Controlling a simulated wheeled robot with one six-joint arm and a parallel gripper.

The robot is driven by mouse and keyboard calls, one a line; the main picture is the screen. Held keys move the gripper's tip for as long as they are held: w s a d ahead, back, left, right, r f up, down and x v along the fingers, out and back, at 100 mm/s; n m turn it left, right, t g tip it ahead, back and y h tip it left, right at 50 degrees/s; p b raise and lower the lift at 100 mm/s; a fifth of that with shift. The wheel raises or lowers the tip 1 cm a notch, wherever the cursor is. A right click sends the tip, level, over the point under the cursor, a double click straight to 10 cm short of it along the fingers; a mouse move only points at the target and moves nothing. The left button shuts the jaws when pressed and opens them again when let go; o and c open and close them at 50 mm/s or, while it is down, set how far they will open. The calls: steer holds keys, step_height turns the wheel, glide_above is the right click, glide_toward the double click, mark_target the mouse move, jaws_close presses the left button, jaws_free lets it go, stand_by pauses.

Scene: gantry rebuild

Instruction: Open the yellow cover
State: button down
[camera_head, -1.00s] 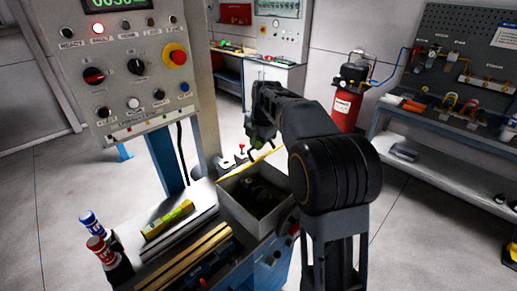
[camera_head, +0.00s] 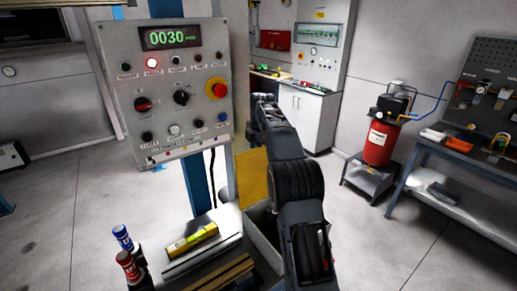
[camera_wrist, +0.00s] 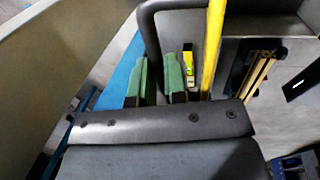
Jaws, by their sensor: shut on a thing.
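The yellow cover (camera_head: 253,176) stands steeply raised, close to upright, at the back of an open grey box (camera_head: 262,226) in the head view. My arm hides part of the cover and the box. In the wrist view the cover (camera_wrist: 211,48) shows nearly edge-on as a yellow strip just right of my gripper (camera_wrist: 160,72). The green finger pads are close together with a narrow gap. In the head view my gripper is at the cover's far side, largely hidden by the wrist.
A control panel (camera_head: 171,90) on a post stands left of the box. A yellow spirit level (camera_head: 191,240), a red bottle (camera_head: 130,267) and a blue bottle (camera_head: 122,238) are on the cart's left. A red compressor (camera_head: 380,143) stands beyond on the right, with open floor between.

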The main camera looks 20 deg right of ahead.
steer(key=shift+w+a+f, duration=0.15)
steer(key=shift+w+f, duration=0.5)
steer(key=shift+f, duration=0.05)
steer(key=c, duration=1.2)
jaws_free()
steer(key=shift+r, duration=0.1)
steer(key=shift+o, duration=0.2)
steer(key=shift+w+r, duration=0.1)
steer(key=shift+r, duration=0.1)
steer(key=shift+v, duration=3.7)
steer(key=shift+c, duration=0.2)
